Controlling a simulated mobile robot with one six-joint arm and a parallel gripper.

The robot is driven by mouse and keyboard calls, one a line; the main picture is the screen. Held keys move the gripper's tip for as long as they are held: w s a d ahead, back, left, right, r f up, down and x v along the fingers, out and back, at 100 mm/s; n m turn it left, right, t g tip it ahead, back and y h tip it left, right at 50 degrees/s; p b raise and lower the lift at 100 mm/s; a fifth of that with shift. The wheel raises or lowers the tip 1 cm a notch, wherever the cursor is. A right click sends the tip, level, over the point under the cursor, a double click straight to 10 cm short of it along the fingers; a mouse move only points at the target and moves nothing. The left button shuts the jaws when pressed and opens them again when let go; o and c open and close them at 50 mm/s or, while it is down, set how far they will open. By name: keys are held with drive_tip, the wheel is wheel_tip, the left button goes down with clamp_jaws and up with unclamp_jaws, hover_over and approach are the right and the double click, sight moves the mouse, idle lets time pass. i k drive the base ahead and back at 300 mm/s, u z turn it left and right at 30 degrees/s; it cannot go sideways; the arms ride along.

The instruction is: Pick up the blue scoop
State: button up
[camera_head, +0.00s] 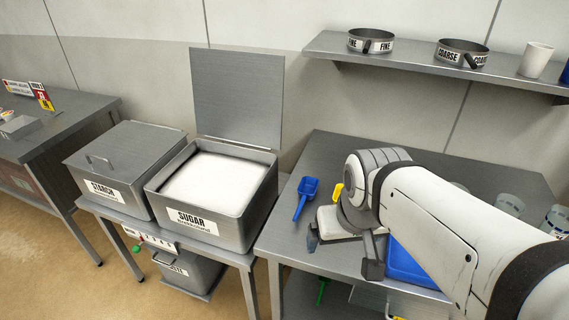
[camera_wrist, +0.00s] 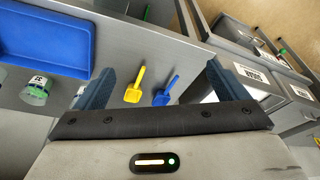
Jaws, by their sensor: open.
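The blue scoop (camera_head: 308,187) lies on the steel table near its left edge, its handle toward the front, in the head view. In the wrist view the blue scoop (camera_wrist: 163,96) lies beyond my gripper's body, between the two fingers as seen in the picture. My gripper (camera_wrist: 160,70) is open with wide-spread fingers and nothing between them. In the head view my gripper (camera_head: 342,250) hangs to the right of and in front of the scoop, apart from it. How high it is above the table is hard to tell.
A yellow scoop (camera_wrist: 134,86) lies beside the blue one. A blue tray (camera_wrist: 45,38) and jars (camera_wrist: 38,89) are on the table. The open sugar bin (camera_head: 213,230) stands left of the table, beside the closed starch bin (camera_head: 122,160). A shelf (camera_head: 410,64) with sieves hangs behind.

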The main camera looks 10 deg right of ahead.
sight(308, 186)
drive_tip(key=z, duration=2.3)
drive_tip(key=k, duration=1.1)
drive_tip(key=u, duration=1.85)
drive_tip(key=i, duration=1)
drive_tip(key=u, duration=0.1)
